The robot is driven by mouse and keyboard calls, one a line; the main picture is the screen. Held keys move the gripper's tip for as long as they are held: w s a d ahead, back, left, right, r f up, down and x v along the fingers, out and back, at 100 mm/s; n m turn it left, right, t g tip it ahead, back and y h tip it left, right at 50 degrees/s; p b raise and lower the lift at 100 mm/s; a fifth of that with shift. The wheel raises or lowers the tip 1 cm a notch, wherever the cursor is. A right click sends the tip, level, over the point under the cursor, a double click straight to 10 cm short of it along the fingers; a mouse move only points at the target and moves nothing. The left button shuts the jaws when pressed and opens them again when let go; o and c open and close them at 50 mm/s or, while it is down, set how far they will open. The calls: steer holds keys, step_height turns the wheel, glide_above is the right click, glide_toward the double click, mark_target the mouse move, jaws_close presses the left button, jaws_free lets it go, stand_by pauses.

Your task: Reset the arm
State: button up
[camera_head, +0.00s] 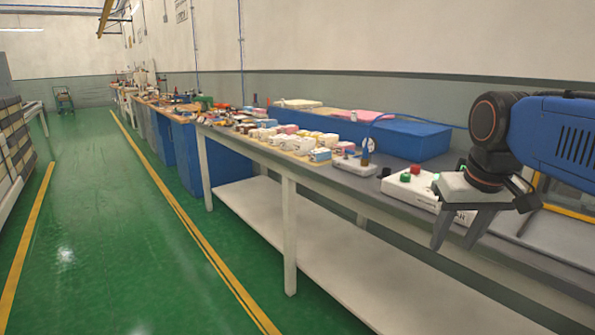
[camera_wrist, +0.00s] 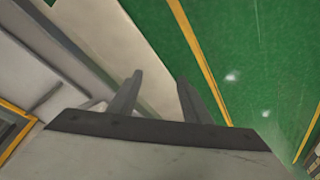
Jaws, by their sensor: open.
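My gripper (camera_head: 460,232) is at the right of the head view, at the end of my blue arm. It points down, with its two fingers apart and nothing between them. It hangs at the front edge of the long workbench (camera_head: 345,180), in front of a white control box with buttons (camera_head: 418,188). In the wrist view the two fingers of my gripper (camera_wrist: 158,92) are spread and empty, with the pale lower shelf and green floor behind them.
Small white, pink and blue blocks (camera_head: 300,140) lie on the bench. A blue box (camera_head: 410,138) stands behind them by the wall. The lower shelf (camera_head: 330,255) is bare. The green floor (camera_head: 110,250) with yellow lines is clear at left, beside a rack (camera_head: 15,145).

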steer(key=s+a+f, duration=0.1)
steer(key=s+f, duration=0.4)
steer(key=f, duration=0.3)
steer(key=s+f+t, duration=0.1)
steer(key=s+f, duration=0.5)
steer(key=f, duration=0.2)
steer(key=shift+s+a+n, duration=0.25)
steer(key=shift+a+n, duration=0.05)
steer(key=shift+a, duration=0.05)
steer(key=shift+r, duration=0.1)
stand_by(0.5)
